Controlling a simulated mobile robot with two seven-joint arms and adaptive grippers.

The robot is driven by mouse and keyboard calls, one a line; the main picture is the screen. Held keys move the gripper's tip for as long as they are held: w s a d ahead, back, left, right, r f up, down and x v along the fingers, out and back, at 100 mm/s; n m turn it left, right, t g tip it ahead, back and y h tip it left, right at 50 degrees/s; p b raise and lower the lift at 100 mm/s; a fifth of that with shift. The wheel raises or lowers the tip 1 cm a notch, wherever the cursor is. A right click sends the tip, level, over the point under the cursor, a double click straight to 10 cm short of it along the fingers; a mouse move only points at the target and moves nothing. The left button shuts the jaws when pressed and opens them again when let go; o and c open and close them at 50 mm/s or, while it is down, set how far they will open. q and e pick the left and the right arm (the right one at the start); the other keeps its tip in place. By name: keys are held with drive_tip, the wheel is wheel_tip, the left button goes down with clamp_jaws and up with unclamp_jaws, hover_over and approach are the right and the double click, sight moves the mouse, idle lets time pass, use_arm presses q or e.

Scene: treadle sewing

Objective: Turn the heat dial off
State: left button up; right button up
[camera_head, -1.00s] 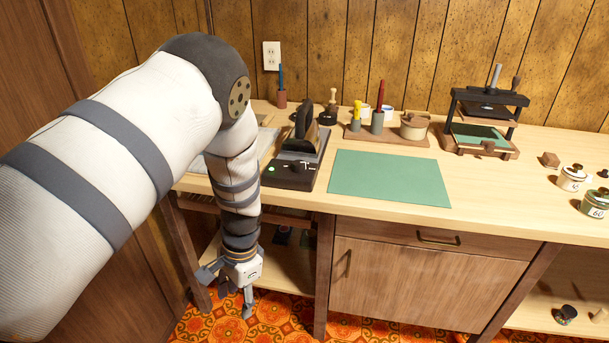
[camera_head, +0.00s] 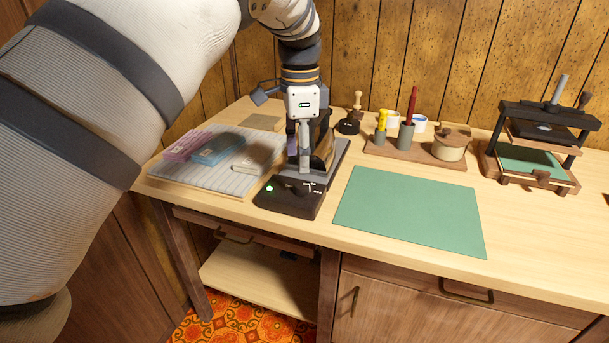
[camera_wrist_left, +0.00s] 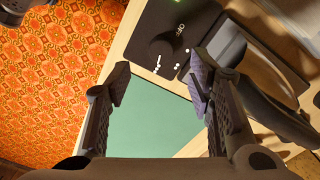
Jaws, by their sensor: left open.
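The heat dial is a dark round knob (camera_wrist_left: 164,47) on a black control box (camera_head: 290,200). The wrist view shows an OFF label and white marks beside the knob. A green light is lit on the box's left side in the head view. My left gripper (camera_head: 305,158) hangs above the box, fingers pointing down, and partly hides the iron and its stand behind. In the left wrist view its two fingers (camera_wrist_left: 158,88) are spread wide and empty, with the knob beyond and between them, apart from both. My right gripper is in neither view.
A green mat (camera_head: 410,212) lies right of the box. A striped pad (camera_head: 205,172) with coloured blocks lies left. The table's front edge is close to the box.

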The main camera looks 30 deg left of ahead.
sight(301, 184)
use_arm(q)
wheel_tip(301, 184, down, 7)
drive_tip(key=shift+w+r, duration=0.1)
drive_tip(key=shift+r, duration=0.05)
clamp_jaws()
